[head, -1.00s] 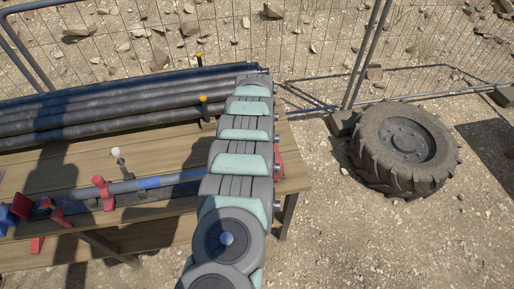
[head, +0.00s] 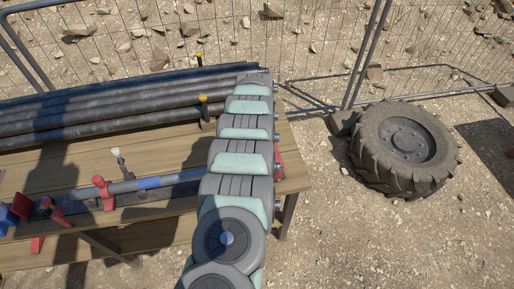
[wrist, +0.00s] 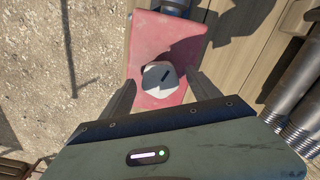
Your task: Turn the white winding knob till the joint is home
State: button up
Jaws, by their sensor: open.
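The white winding knob (wrist: 151,82) shows in the wrist view, with a dark line across its face. It sits on a red clamp-like housing (wrist: 168,32). My gripper (wrist: 160,78) is open, with one finger on each side of the knob; I cannot tell if either touches it. In the head view my arm hides the gripper and knob. Part of a red piece (head: 279,163) shows just right of the arm. A dark pipe (head: 182,178) with a blue band (head: 149,183) runs along the bench to the arm. I cannot make out the joint itself.
Several dark pipes (head: 110,113) lie along the back of the wooden bench (head: 60,176), with yellow-topped posts (head: 203,100) beside them. A white-topped lever (head: 117,153) and red clamps (head: 104,190) stand at left. A large tyre (head: 405,148) lies on the ground at right.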

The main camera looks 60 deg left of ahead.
notch_tip(320, 180, up, 11)
jog(key=shift+f+b, duration=0.2)
jog(key=shift+b, duration=0.2)
